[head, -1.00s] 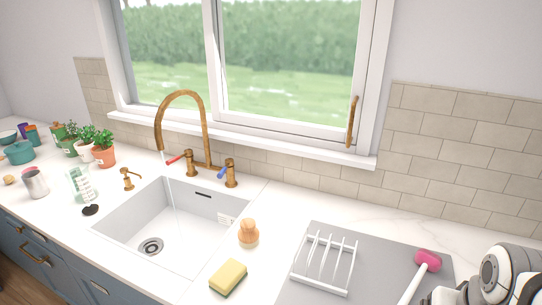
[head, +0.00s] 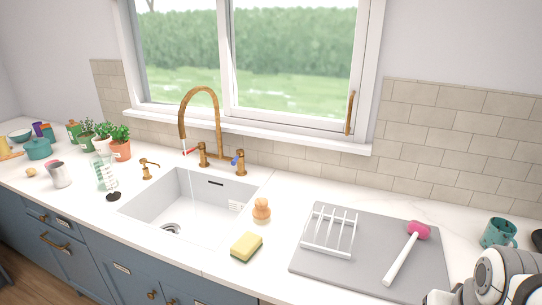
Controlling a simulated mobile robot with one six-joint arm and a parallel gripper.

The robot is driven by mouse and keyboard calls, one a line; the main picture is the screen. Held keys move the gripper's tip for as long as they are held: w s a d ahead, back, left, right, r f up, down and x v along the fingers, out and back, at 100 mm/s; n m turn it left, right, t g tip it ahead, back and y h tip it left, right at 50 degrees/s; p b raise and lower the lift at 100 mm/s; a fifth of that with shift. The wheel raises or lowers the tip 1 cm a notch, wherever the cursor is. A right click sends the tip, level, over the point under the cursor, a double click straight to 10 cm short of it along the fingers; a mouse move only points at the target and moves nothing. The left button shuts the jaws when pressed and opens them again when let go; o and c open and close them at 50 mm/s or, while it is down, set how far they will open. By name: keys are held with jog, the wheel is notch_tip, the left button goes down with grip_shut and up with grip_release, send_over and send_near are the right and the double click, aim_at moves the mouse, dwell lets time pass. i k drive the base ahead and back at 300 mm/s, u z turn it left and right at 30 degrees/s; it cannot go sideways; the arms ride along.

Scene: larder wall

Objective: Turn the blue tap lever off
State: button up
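The blue tap lever (head: 235,160) sits on the right-hand brass valve (head: 241,166) behind the sink and points to the left. The tall brass spout (head: 203,90) curves over the sink (head: 205,210). A thin, faint stream seems to fall from the spout's end. The red lever (head: 190,152) is on the left-hand valve (head: 203,156). My gripper is not in view; only part of my arm shows at the lower right, well away from the taps.
An orange-brown bottle (head: 261,209) and a yellow sponge (head: 246,245) stand right of the sink. A white rack (head: 328,232) and a pink-headed brush (head: 408,250) lie on a grey mat (head: 300,262). A teal mug (head: 498,233) stands far right.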

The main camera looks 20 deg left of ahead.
aim_at(239, 151)
jog(key=z, duration=2.55)
jog(key=k, duration=2.35)
jog(key=u, duration=2.45)
jog(key=i, duration=0.9)
jog(key=u, duration=0.05)
